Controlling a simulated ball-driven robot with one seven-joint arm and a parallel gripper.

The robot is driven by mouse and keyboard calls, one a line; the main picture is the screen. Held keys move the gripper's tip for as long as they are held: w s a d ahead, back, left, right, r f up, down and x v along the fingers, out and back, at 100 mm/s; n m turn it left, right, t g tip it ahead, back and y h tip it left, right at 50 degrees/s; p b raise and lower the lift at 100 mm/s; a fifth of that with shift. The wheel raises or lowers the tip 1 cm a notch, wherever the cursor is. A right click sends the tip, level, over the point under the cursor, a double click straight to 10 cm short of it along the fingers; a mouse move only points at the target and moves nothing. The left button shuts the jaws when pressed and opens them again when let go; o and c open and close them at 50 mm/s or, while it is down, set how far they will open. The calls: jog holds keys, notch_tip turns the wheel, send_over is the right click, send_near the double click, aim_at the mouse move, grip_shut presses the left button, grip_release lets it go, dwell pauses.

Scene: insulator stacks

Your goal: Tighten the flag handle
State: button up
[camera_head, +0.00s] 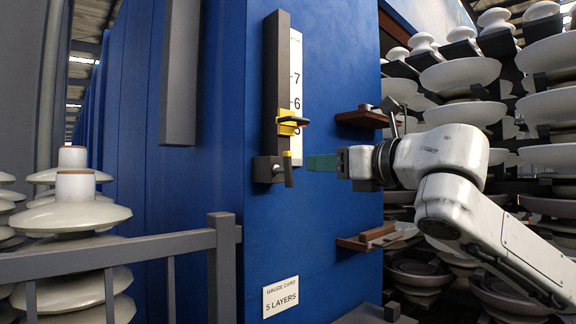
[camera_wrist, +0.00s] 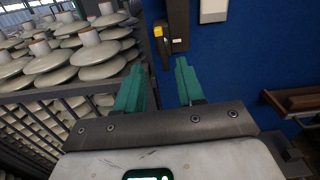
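A dark handle with a yellow end (camera_head: 288,170) hangs at the foot of the upright gauge rail (camera_head: 283,60) on the blue panel; it looks like the flag handle. It also shows in the wrist view as a dark piece with a yellow tip (camera_wrist: 158,32). A yellow slider (camera_head: 287,124) with a dark and red lever sits on the rail above it. My gripper (camera_head: 312,162) is just right of the handle, its teal fingers pointing left towards it. In the wrist view my gripper (camera_wrist: 160,64) is open and empty, and the handle lies beyond the fingertips.
Small brown shelves stick out from the panel, one above (camera_head: 362,117) and one below (camera_head: 368,239) my gripper. A grey railing (camera_head: 150,248) stands at front left, with white insulator stacks (camera_head: 75,215) behind it. A gauge card (camera_head: 281,297) is low on the panel.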

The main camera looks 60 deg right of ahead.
aim_at(291, 164)
jog(key=p+x, duration=0.3)
jog(key=x, duration=0.7)
jog(key=shift+w+d+f, duration=0.1)
jog(key=shift+w+d, duration=0.15)
jog(key=shift+w, duration=0.05)
jog(key=shift+c, duration=0.4)
grip_shut()
